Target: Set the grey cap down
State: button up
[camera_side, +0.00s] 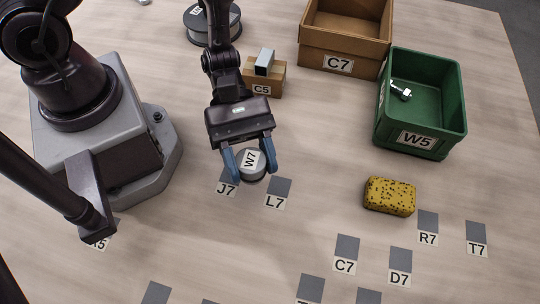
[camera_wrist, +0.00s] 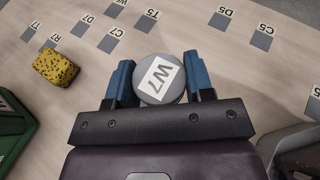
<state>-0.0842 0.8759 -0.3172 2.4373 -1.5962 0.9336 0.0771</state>
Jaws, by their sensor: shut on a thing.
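The grey cap (camera_side: 250,162) is round, with a white label reading W7 on its top. My gripper (camera_side: 250,164) is shut on it, with one blue finger on each side. In the side view the cap is close to the table beside the grey squares marked J7 (camera_side: 228,187) and L7 (camera_side: 279,187). I cannot tell whether its underside touches the table. In the wrist view the cap (camera_wrist: 161,79) sits between the two blue fingers (camera_wrist: 161,82), label facing the camera.
A yellow speckled sponge (camera_side: 390,196) lies to the right. Behind stand a green bin W5 (camera_side: 457,100) holding a metal bracket (camera_side: 400,91), a cardboard box C7 (camera_side: 320,45) and a small box C5 (camera_side: 276,78). More marked squares, including C7 (camera_side: 347,247), lie in front.

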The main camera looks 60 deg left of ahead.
jog(key=w+a+n+t+y, duration=0.1)
jog(key=w+a+n+t, duration=0.1)
jog(key=w+n+t, duration=0.75)
jog(key=n+t+y, duration=0.4)
jog(key=y, duration=0.1)
send_over(316, 132)
jog(key=shift+m, duration=0.25)
notch_tip(316, 132, down, 6)
jog(key=shift+r, duration=0.15)
jog(key=shift+f+h, duration=0.3)
jog(key=shift+f, duration=1.6)
jog(key=shift+f, duration=0.15)
jog(key=o, duration=1)
